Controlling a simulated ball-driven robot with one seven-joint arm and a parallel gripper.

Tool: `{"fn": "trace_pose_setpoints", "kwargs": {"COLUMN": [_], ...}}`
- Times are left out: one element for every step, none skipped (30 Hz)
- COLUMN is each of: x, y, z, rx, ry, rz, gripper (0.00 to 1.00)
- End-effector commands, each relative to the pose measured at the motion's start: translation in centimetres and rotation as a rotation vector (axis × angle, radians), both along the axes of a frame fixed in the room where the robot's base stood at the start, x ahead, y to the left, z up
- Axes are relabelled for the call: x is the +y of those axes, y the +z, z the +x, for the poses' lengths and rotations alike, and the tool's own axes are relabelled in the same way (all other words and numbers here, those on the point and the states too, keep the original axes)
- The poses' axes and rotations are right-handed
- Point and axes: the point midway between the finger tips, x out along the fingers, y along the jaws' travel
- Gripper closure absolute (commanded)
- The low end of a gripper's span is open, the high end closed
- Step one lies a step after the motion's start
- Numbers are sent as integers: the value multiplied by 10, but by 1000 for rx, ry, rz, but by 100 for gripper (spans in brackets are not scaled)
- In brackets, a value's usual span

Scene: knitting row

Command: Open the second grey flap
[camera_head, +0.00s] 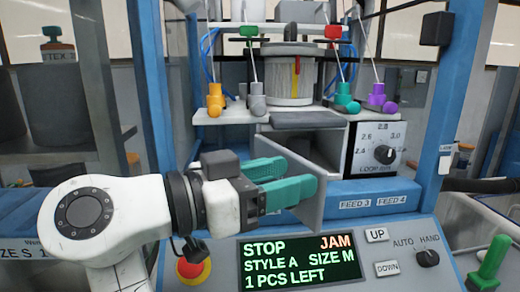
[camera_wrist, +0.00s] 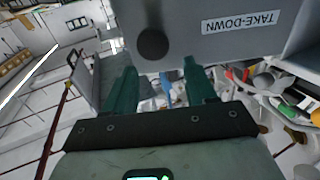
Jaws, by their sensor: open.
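In the head view a grey flap (camera_head: 309,211) stands out at an angle from the front of the knitting machine, below the cylinder, with part of an opening (camera_head: 325,138) showing behind it. My gripper (camera_head: 299,176), with two green fingers, is open at the left side of this flap. In the wrist view a grey panel (camera_wrist: 215,45) with an upside-down TAKE-DOWN label and a dark round knob (camera_wrist: 153,43) lies just ahead of my open fingers (camera_wrist: 160,70).
A display (camera_head: 298,262) reads STOP, JAM. A loop-size dial (camera_head: 384,154) is right of the opening. Blue FEED 3 and FEED 4 fronts (camera_head: 375,197) lie below. Blue posts stand on both sides. A red button (camera_head: 194,265) is below my arm.

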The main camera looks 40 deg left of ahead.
Motion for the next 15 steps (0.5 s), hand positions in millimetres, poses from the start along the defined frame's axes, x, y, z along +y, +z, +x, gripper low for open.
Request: {"fn": "trace_pose_setpoints", "kwargs": {"x": [-3,-6,-9,-11,-13,-16,-19,-21,-24,-26,-29,-33,-37,-40,-44], "y": [9,14,21,26,32,39,44,49,56,61,63,65,68,71,74], "z": [-7,-11,-16,-20,-24,-29,-33,-36,-41,-45,-51,-58,-64,-69,-76], "rx": [-4,-4,-4,-3,-4,-4,-4,-3,-3,-4,-4,-3,-3,-4,-3], "ry": [2,3,3,2,2,3,2,2,2,3,4,4,4,3,3], "rz": [5,6,6,5,6,6,6,6,5,6,5,4,5,4,4], "gripper": [44,44,44,44,44,44,44,44,44,44,44,44,44,44,44]}}
